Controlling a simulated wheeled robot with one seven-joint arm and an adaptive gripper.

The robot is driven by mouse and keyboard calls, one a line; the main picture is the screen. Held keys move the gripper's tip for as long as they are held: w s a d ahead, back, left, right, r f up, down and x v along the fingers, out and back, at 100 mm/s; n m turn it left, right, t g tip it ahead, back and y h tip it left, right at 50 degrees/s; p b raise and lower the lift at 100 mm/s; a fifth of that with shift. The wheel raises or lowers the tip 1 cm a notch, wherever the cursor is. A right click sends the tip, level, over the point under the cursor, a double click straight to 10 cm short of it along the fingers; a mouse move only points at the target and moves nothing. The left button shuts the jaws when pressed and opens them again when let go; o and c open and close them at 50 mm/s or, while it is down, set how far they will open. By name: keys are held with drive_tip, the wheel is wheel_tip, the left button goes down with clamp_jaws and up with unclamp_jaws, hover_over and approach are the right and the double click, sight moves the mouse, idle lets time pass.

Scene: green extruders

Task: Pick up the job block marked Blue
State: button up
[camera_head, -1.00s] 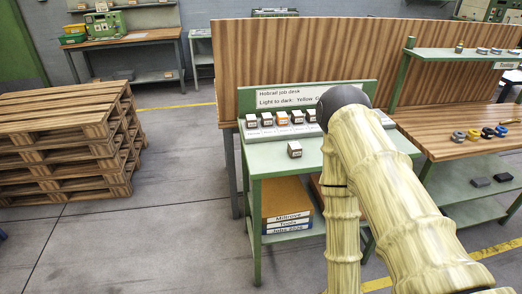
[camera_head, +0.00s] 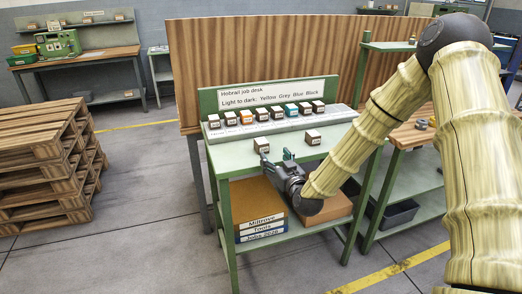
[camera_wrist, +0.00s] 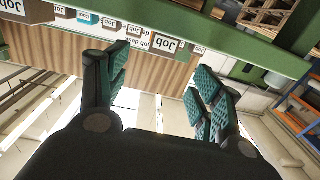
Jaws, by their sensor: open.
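A row of small job blocks stands on the sloped rack of the green desk (camera_head: 250,155) in the head view. One is orange (camera_head: 246,117), one is teal (camera_head: 291,110), and the others look brown or grey. Two more blocks stand on the desktop in front, a left one (camera_head: 261,145) and a right one (camera_head: 313,137). The block labels are too small to tell which is marked Blue. My gripper (camera_head: 276,157) is open and empty at the desk's front edge, just in front of the left desktop block. In the tilted wrist view, a "Job" block (camera_wrist: 165,45) shows between the fingers.
A sign (camera_head: 270,94) stands behind the rack. Boxes and binders (camera_head: 262,236) fill the shelf below. A wooden partition (camera_head: 260,55) stands behind the desk. Another workbench (camera_head: 412,133) is at right, and stacked pallets (camera_head: 45,150) are at left, with open floor between.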

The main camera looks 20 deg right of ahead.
sight(263, 143)
drive_tip(key=w, duration=0.2)
drive_tip(key=w+p, duration=0.1)
drive_tip(key=w, duration=0.1)
drive_tip(key=shift+w+a, duration=0.2)
drive_tip(key=shift+w, duration=0.05)
drive_tip(key=shift+w+r, duration=0.15)
drive_tip(key=shift+w, duration=0.5)
drive_tip(key=shift+w+a+p, duration=0.2)
drive_tip(key=shift+w+p, duration=0.25)
drive_tip(key=shift+w, duration=0.65)
drive_tip(key=shift+w+a+p, duration=0.15)
drive_tip(key=shift+w+p, duration=0.3)
drive_tip(key=shift+w, duration=0.65)
drive_tip(key=shift+c, duration=0.2)
drive_tip(key=c, duration=1)
drive_tip(key=shift+c, duration=0.5)
drive_tip(key=shift+r, duration=0.15)
